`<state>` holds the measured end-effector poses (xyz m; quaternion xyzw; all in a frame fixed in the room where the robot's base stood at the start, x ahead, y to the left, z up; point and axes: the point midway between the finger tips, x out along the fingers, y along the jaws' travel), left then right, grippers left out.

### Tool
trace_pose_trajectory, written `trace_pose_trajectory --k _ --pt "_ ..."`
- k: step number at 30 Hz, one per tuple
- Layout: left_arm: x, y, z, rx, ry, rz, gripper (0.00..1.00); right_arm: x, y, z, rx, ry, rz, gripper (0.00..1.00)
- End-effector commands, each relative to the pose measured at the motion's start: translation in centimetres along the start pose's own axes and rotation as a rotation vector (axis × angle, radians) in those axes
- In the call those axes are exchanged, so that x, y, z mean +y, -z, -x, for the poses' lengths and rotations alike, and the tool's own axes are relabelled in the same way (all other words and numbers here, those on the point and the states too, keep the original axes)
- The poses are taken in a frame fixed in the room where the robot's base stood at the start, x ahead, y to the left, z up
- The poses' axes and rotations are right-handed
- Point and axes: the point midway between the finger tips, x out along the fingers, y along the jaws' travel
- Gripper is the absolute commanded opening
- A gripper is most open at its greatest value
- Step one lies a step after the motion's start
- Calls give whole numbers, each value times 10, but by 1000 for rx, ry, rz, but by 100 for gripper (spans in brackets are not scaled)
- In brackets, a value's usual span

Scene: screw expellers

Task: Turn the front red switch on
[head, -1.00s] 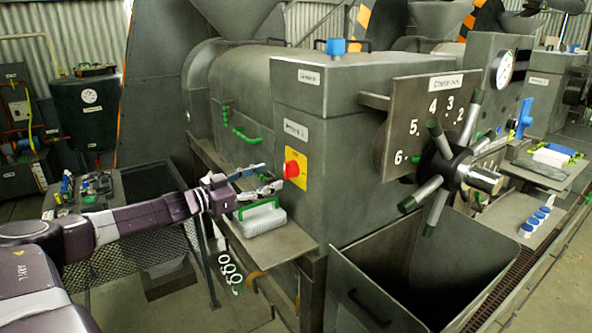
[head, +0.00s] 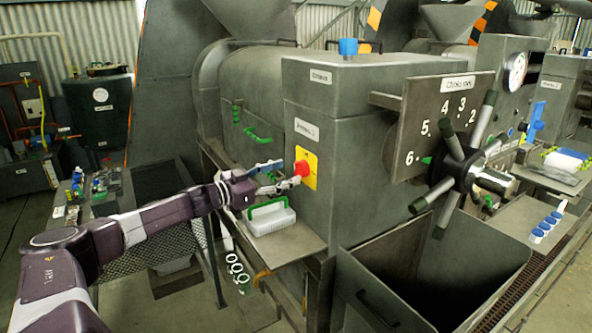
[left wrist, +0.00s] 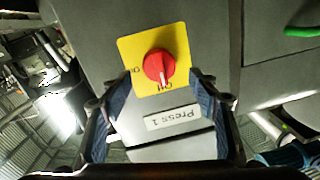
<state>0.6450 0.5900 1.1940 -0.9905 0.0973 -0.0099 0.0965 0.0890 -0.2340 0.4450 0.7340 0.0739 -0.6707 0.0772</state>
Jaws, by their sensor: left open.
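The red rotary switch (head: 302,168) sits on a yellow plate (head: 311,174) on the front side of the grey press housing. I cannot tell the remaining gap exactly. My right gripper is not in view.
A white tray with a green handle (head: 268,217) stands on a ledge below my left gripper. A spoked choke wheel (head: 462,168) with a numbered plate is to the right. An open grey bin (head: 385,305) stands below it. A "Press 1" label (left wrist: 172,118) is beside the switch.

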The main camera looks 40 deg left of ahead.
Motion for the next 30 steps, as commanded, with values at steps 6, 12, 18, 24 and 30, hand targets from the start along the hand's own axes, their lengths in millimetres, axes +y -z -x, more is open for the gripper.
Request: trace_pose_trajectory --k 6,12,18,24,30 --pt "0 4 -15 4 -1 0 55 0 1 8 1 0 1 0" --pt "0 4 -29 4 0 1 55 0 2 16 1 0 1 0" --pt "1 3 -40 2 -2 0 55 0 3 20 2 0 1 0" --pt "2 1 -44 0 -4 -2 55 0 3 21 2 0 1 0" --pt "2 1 -44 -1 -4 -2 55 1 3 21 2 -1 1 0"
